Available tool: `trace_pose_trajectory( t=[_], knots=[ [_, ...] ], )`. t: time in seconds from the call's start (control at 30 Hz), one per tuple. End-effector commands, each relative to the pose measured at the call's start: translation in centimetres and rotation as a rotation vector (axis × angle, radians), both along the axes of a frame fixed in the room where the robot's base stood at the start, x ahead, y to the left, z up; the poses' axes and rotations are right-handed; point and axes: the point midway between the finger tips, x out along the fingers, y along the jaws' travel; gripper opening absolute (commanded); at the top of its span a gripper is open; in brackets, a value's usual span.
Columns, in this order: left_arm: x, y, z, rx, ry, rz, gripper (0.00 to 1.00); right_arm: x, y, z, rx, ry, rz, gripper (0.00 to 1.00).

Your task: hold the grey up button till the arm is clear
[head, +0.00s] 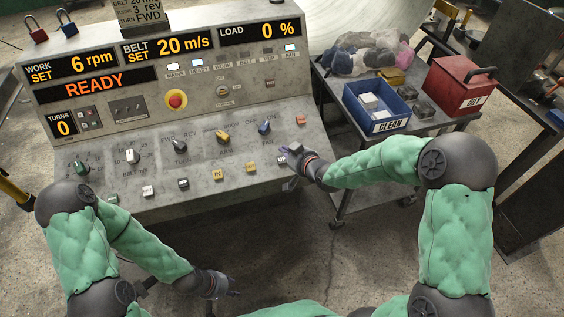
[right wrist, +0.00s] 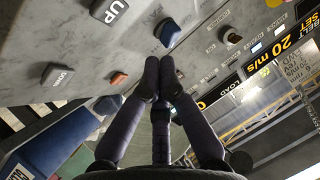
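The UP button (right wrist: 110,11) is a pale grey cap on the sloped console panel, at the top of the right wrist view. In the head view a pale button (head: 282,158) shows beside my right fingertips. My right gripper (head: 287,168) is over the panel's lower right corner. In the right wrist view its fingers (right wrist: 166,68) are together with nothing between them, and the tips appear apart from the UP button. Contact cannot be told in the head view. My left gripper (head: 228,291) hangs low in front of the console; its finger opening is unclear.
A DOWN button (right wrist: 57,76), a reddish button (right wrist: 119,78) and a blue knob (right wrist: 168,33) lie near the UP button. A red emergency knob (head: 176,99) sits higher. A cart with a blue CLEAN bin (head: 378,106) and red box (head: 461,86) stands right of the console.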

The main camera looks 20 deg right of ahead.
Motion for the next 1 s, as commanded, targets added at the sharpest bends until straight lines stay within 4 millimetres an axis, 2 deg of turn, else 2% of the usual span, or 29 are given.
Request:
trace_pose_trajectory(
  t=[0.03,0.1,0.4,1.0],
  knots=[
    [0.0,0.0,-0.9,0.000,0.000,0.000,0.40,0.2,0.0,-1.2,0.000,0.002,0.000,0.00],
    [0.0,0.0,-1.4,0.000,0.000,0.000,0.40,0.5,0.0,-2.0,0.000,0.002,0.000,0.00],
    [0.0,0.0,-3.7,0.000,0.000,0.000,0.40,1.6,0.1,-4.7,0.000,0.000,0.000,0.00],
    [0.0,0.0,-4.1,0.000,0.000,0.000,0.40,1.8,0.1,-5.2,0.000,0.001,0.000,0.00]
  ],
)
